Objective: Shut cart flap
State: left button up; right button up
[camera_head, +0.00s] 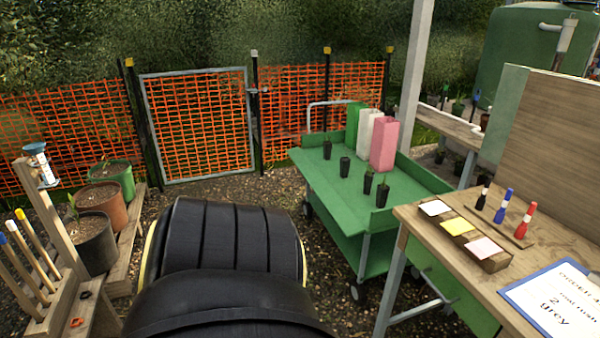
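The green cart (410,178) stands right of centre on the gravel, on wheels. Raised walls show along its far end and right side. Its left long side shows no raised wall, and a green panel (322,190) runs outward or down along that edge; I cannot tell its exact angle. Neither of my grippers is in view.
A wooden bench (418,217) with markers, cards and a clipboard (563,302) stands close at the right. Potted plants (92,237) and tools stand at the left. An orange mesh gate (200,125) closes the back.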

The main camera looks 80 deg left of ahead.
aim_at(350, 225)
jog(key=u, duration=2.1)
